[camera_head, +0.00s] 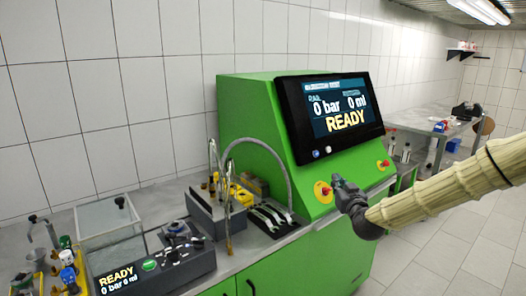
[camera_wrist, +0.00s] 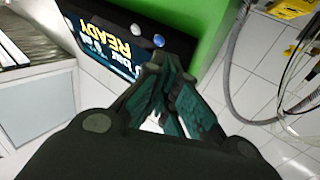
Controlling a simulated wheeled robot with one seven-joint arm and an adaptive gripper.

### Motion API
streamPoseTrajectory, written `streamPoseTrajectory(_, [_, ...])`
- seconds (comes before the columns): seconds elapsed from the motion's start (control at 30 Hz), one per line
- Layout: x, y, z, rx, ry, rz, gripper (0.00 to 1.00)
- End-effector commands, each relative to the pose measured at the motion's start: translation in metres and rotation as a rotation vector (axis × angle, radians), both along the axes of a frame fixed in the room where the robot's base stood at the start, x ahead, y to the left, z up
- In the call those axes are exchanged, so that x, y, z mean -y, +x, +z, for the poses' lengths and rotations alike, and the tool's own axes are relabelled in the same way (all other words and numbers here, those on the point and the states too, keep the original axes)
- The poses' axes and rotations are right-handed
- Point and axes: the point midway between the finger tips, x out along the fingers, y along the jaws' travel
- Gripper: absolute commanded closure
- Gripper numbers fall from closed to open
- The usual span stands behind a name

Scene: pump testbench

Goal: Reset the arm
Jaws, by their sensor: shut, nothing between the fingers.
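My arm reaches in from the right in the head view, in a beige ribbed sleeve. My gripper (camera_head: 340,186) is at its end, in front of the green test bench (camera_head: 245,105), near a red and yellow button (camera_head: 322,192). I cannot tell from this view whether it touches the button. In the wrist view my gripper's fingers (camera_wrist: 165,72) meet at the tips, with nothing held. The bench screen (camera_head: 335,105) reads READY, 0 bar and 0 ml; it also shows upside down in the wrist view (camera_wrist: 110,45).
A second red and yellow button (camera_head: 383,165) sits right of the first. Curved hoses (camera_head: 272,150), a small READY unit (camera_head: 145,262) and a clear box (camera_head: 108,228) stand on the left counter. A side table (camera_head: 425,125) stands behind. The tiled floor (camera_head: 440,255) at right is clear.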

Motion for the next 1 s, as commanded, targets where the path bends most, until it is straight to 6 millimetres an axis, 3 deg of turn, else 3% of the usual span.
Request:
streamPoseTrajectory(0.27, [-0.022,-0.026,-0.073,-0.140,0.007,0.034,1.00])
streamPoseTrajectory(0.47, [-0.045,-0.070,-0.163,-0.321,0.018,0.067,1.00])
streamPoseTrajectory(0.77, [-0.067,-0.175,-0.300,-0.644,0.030,0.089,1.00])
streamPoseTrajectory(1.0, [-0.072,-0.282,-0.388,-0.911,0.030,0.074,1.00])
